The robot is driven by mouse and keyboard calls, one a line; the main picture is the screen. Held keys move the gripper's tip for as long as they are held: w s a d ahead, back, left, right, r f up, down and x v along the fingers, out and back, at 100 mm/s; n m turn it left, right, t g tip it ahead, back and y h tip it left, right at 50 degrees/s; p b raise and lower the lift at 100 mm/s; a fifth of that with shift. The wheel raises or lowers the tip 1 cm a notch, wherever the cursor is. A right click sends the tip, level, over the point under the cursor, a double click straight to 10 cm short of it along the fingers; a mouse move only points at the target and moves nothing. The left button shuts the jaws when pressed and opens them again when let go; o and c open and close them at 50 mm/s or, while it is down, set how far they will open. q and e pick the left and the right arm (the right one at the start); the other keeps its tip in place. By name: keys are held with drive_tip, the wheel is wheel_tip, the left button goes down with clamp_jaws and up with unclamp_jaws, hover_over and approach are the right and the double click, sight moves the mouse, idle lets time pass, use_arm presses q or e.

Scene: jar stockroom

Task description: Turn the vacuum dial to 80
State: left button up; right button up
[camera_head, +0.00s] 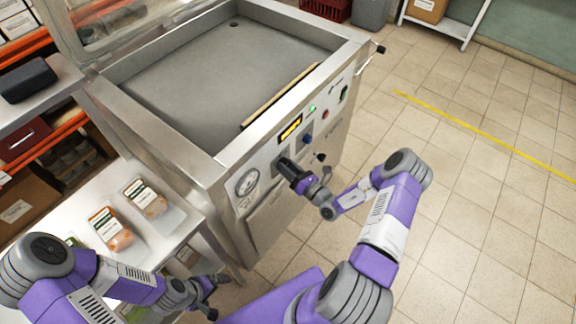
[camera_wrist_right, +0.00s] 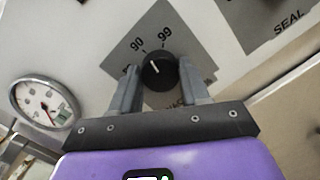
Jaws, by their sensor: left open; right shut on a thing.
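The vacuum dial (camera_wrist_right: 158,70) is a round black knob on a grey plate marked 90 and 99. Its white mark leans up and left, roughly toward the 90 side; the exact reading is hard to tell. A lower number is partly hidden by my left-hand finger in the wrist view. My right gripper (camera_wrist_right: 159,90) is shut on the dial, one finger on each side; in the head view it reaches the machine's front panel (camera_head: 285,165). My left gripper (camera_head: 212,292) is open and empty, low beside the machine.
The steel vacuum machine (camera_head: 130,122) has a round gauge (camera_head: 247,182), also in the wrist view (camera_wrist_right: 45,104), a lit yellow display (camera_head: 290,127) and a blue knob (camera_head: 307,140). A steel side table (camera_head: 90,195) with packed food stands left. Tiled floor at right is clear.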

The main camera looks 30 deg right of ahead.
drive_tip(key=n+y, duration=0.1)
drive_tip(key=n, duration=0.6)
drive_tip(key=n+y+p, duration=0.1)
drive_tip(key=n+y, duration=0.1)
drive_tip(key=n, duration=0.5)
drive_tip(key=shift+d, duration=0.15)
drive_tip(key=shift+n, duration=0.3)
drive_tip(key=o, duration=1.1)
drive_tip(key=shift+c, duration=0.2)
drive_tip(key=v, duration=0.7)
drive_tip(key=shift+s+d+p, duration=0.2)
drive_tip(key=shift+s+p, duration=0.05)
drive_tip(key=shift+p, duration=0.1)
